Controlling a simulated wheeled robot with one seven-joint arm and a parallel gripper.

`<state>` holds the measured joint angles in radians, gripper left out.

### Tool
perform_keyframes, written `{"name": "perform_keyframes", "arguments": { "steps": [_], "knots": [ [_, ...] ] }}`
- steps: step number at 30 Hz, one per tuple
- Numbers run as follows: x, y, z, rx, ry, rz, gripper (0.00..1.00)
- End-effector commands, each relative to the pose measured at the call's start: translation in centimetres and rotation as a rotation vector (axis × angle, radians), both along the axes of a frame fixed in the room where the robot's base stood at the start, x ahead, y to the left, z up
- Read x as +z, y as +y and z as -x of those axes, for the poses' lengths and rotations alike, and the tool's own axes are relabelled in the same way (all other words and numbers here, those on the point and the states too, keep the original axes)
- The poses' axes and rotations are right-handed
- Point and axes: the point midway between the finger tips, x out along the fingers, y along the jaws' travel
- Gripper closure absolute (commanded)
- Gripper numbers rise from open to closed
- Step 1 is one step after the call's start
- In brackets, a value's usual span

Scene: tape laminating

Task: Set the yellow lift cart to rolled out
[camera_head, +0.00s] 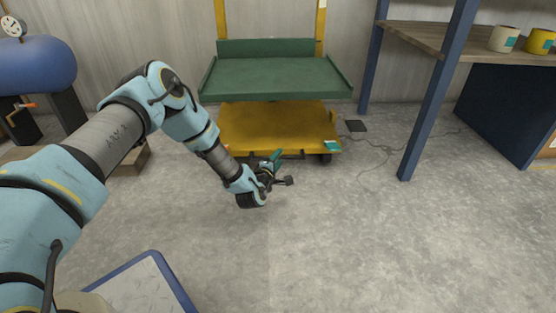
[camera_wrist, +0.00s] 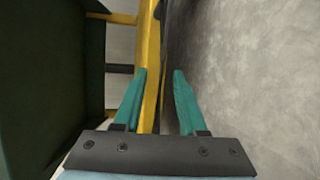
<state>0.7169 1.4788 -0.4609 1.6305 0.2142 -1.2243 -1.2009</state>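The yellow lift cart (camera_head: 240,122) stands against the back wall, with a yellow base, a green top tray (camera_head: 275,76) and yellow uprights. My gripper (camera_head: 279,166) is low at the front edge of the base, left of the cart's front right wheel. In the wrist view, my gripper's two teal fingers (camera_wrist: 160,72) are apart. The cart's yellow edge (camera_wrist: 149,45) runs behind and between them, with a dark strip beside it. I cannot tell whether the fingers touch the cart. I see nothing held.
A blue tank (camera_head: 36,62) is at the left. A thin cable (camera_head: 385,143) lies on the floor right of the cart. A blue-rimmed platform (camera_head: 152,285) is in front. The floor before the cart is clear.

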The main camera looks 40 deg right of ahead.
Motion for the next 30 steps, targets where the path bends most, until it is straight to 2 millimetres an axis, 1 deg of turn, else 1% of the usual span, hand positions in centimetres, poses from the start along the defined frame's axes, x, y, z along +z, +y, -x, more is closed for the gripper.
{"name": "perform_keyframes", "arguments": {
  "steps": [1,2,10,30],
  "knots": [
    [0.00,0.01,0.00,0.000,0.000,0.000,0.66],
    [0.00,0.01,0.00,0.000,0.000,0.000,0.70],
    [-0.02,0.03,-0.01,0.000,0.000,0.000,1.00],
    [-0.05,0.06,0.00,0.000,0.000,-0.001,1.00]
  ]
}}
